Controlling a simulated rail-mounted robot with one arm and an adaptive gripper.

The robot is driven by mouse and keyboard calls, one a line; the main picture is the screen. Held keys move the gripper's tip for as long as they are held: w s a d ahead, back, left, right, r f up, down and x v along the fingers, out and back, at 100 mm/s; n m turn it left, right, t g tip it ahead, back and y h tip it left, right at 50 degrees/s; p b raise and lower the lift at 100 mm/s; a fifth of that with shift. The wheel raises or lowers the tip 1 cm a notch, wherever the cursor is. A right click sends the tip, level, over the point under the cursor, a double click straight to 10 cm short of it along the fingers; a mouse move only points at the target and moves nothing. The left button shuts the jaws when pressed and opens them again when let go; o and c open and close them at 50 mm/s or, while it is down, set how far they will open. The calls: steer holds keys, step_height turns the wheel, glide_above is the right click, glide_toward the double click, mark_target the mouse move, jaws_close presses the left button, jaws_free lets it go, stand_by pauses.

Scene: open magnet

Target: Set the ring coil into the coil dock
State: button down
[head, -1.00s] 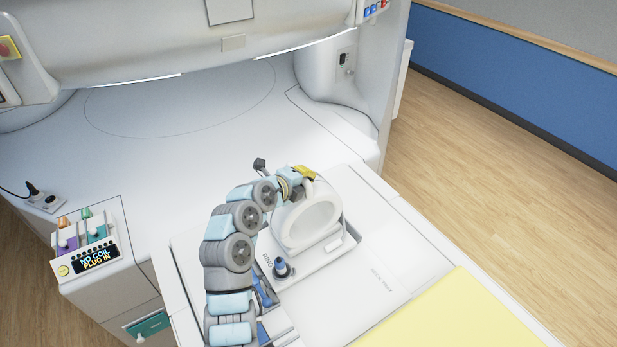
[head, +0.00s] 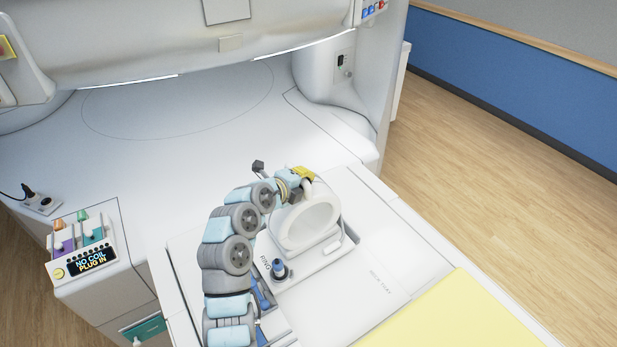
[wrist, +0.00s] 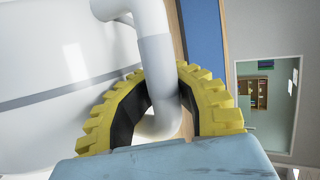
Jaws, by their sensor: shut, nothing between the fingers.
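The ring coil (head: 333,222) is a thick white ring, standing on edge on the white table. It stands in a pale tray (head: 322,262) marked RING; I cannot tell whether this is the coil dock. My gripper (head: 303,173) is at the curved white handle on top of the ring. In the wrist view, my yellow ridged fingers (wrist: 172,82) are shut in a loop, and the white handle (wrist: 157,62) runs across that loop. I cannot see a firm grip on it. The ring's lower edge is partly hidden by the tray.
A blue and black plug (head: 279,268) stands in front of the ring. A control box (head: 85,262) at left reads "NO COIL PLUG IN". A yellow pad (head: 450,320) lies at front right. The scanner bed (head: 180,130) behind is clear.

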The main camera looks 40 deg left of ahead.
steer(key=shift+s+a+f, duration=0.25)
steer(key=shift+s+f, duration=0.05)
steer(key=shift+f, duration=0.3)
steer(key=c, duration=1.1)
jaws_free()
steer(key=shift+s, duration=0.1)
steer(key=shift+s+r, duration=0.25)
steer(key=shift+s, duration=0.2)
steer(key=v, duration=1.1)
steer(key=shift+w+d+r, duration=0.2)
steer(key=shift+r, duration=0.15)
